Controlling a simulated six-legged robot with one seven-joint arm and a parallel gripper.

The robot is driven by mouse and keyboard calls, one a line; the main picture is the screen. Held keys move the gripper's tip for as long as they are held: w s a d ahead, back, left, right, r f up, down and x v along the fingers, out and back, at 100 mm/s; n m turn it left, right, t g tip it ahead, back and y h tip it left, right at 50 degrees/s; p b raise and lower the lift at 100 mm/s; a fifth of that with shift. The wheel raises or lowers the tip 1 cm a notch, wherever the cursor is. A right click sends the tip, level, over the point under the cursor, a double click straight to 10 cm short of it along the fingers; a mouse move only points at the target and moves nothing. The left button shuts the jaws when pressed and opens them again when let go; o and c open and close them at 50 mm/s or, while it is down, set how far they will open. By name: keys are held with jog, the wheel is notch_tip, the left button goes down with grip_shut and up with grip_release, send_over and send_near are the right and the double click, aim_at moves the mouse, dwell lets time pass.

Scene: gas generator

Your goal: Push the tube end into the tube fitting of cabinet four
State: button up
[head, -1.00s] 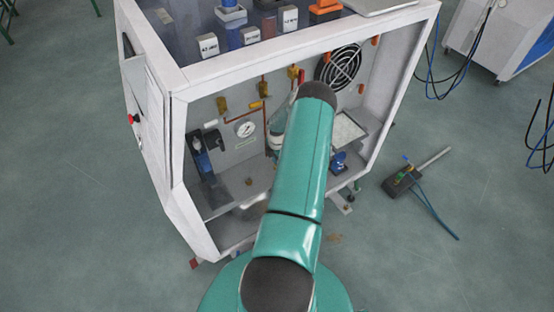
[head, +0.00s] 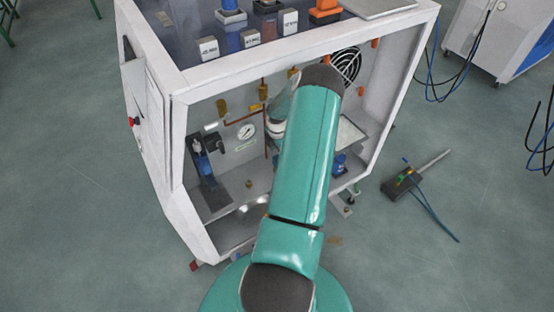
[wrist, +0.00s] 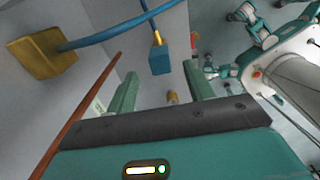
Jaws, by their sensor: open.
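In the wrist view, my gripper (wrist: 160,88) shows two teal fingers standing apart with nothing held between them. A blue block (wrist: 160,58) with a brass neck hangs on a blue tube (wrist: 152,10) just beyond the gap between the fingertips. It looks like the tube end, apart from both fingers. A brass block (wrist: 40,52) on the wall at upper left has another blue tube running from it. I cannot tell which brass part is the fitting of cabinet four. In the head view my arm reaches into the open white cabinet (head: 190,225) and hides the gripper.
A gauge (head: 246,131), brass fittings, a black-and-blue unit (head: 205,160) and a fan grille (head: 346,66) are inside the cabinet. A copper-coloured pipe (wrist: 82,120) runs close left of my gripper. A dark tool (head: 402,182) lies on open floor at right.

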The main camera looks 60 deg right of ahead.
notch_tip(320, 180, up, 6)
jog(key=shift+f, duration=0.1)
jog(key=shift+s, duration=0.15)
dwell(0.7)
